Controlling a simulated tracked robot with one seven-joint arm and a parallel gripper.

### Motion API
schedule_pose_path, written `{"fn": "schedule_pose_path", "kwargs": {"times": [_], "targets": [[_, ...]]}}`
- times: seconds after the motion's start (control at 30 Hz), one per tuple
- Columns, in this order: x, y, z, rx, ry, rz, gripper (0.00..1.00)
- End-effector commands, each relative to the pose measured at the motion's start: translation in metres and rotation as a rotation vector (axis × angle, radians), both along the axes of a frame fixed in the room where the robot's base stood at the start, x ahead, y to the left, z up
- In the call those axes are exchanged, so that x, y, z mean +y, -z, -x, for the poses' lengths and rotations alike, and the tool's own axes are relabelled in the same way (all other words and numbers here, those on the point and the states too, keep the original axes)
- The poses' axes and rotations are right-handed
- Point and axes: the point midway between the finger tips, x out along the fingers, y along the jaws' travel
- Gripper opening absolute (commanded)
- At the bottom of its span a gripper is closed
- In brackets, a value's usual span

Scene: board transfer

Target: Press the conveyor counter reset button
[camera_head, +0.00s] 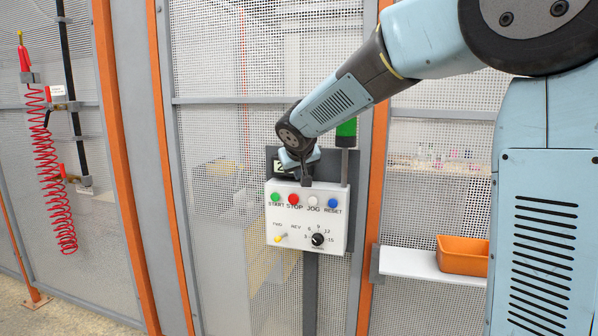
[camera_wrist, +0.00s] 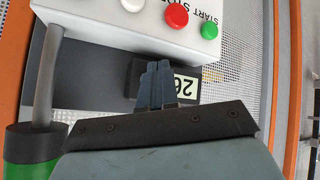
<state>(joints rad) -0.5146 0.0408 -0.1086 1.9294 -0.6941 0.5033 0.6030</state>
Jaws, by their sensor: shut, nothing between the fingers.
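A white control box (camera_head: 306,240) carries a blue button labelled RESET (camera_head: 332,203) at the right end of its top row. Green START, red STOP and white JOG buttons sit to its left. A small counter display (camera_head: 281,168) above the box is partly hidden by my arm; in the wrist view it reads 26 upside down (camera_wrist: 187,87). My gripper (camera_head: 305,183) is shut and empty, just above the box near STOP and JOG, left of RESET. In the wrist view, its fingertips (camera_wrist: 156,66) point toward the box edge; RESET is out of frame. Contact cannot be told.
A green stack light (camera_head: 346,131) on a grey post stands close beside my wrist. A yellow lever (camera_head: 281,237) and black dial (camera_head: 318,240) are lower on the box. An orange bin (camera_head: 462,255) sits on a shelf at right. Mesh fencing stands behind.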

Motion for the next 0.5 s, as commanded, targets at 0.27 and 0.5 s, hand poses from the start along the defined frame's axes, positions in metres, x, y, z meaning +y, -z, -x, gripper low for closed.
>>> {"fn": "schedule_pose_path", "kwargs": {"times": [0.27, 0.5], "targets": [[-0.0011, -0.0005, -0.0015, 0.0, 0.0, 0.0, 0.0], [-0.0033, -0.0015, -0.0051, 0.0, 0.001, -0.001, 0.0]]}}
